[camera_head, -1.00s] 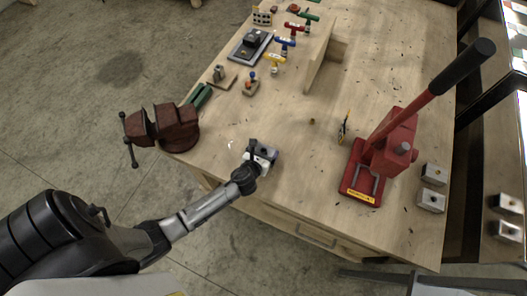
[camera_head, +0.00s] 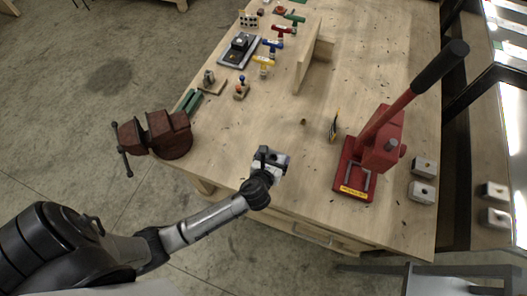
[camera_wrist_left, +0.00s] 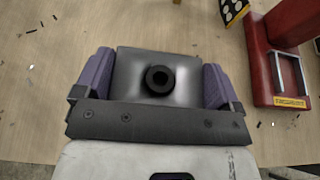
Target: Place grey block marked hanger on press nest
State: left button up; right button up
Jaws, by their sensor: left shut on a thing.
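My left gripper (camera_head: 272,160) is near the front edge of the bench, left of the red press. In the left wrist view the gripper (camera_wrist_left: 158,85) has its two purple-padded fingers on either side of a grey block (camera_wrist_left: 135,65) with a dark round hole, and is shut on it. Its marking is not readable. The red arbor press (camera_head: 380,150) stands to the right with its lever up. Its nest (camera_head: 356,180), a grey U-shaped frame, sits on the red base above a yellow label and looks empty. My right gripper is not in view.
Two grey blocks (camera_head: 422,192) stand right of the press. A small yellow-black marked piece (camera_head: 333,128) stands left of it. A red-brown vise (camera_head: 160,135) is at the left edge. A wooden divider (camera_head: 308,60) and colored T-handles are farther back. The bench between gripper and press is clear.

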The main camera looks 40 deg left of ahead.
pick_arm(q)
jog(key=d+r, duration=0.2)
jog(key=d, duration=0.1)
jog(key=shift+s+d+r, duration=0.1)
jog(key=shift+s+d, duration=0.05)
jog(key=shift+d, duration=0.1)
jog(key=shift+s+a+f+n+g+y, duration=0.3)
jog(key=shift+s+f+n+y, duration=0.15)
jog(key=shift+f, duration=0.15)
jog(key=shift+s+f, duration=0.2)
jog(key=shift+s, duration=0.1)
jog(key=s+d+r, duration=0.2)
jog(key=s+d, duration=0.2)
notch_tip(320, 180, up, 26)
jog(key=m+t+h, duration=0.1)
jog(key=m+h, duration=0.4)
send_over(279, 160)
jog(key=w, duration=0.1)
jog(key=s+r+n+g+y+p, duration=0.1)
jog(key=s+r+n+y+p, duration=0.2)
jog(key=p, duration=1.2)
notch_tip(279, 160, up, 4)
jog(key=n+y, duration=0.3)
jog(key=shift+a+f+g, duration=0.15)
jog(key=shift+f+g, duration=0.05)
jog(key=shift+g, duration=0.1)
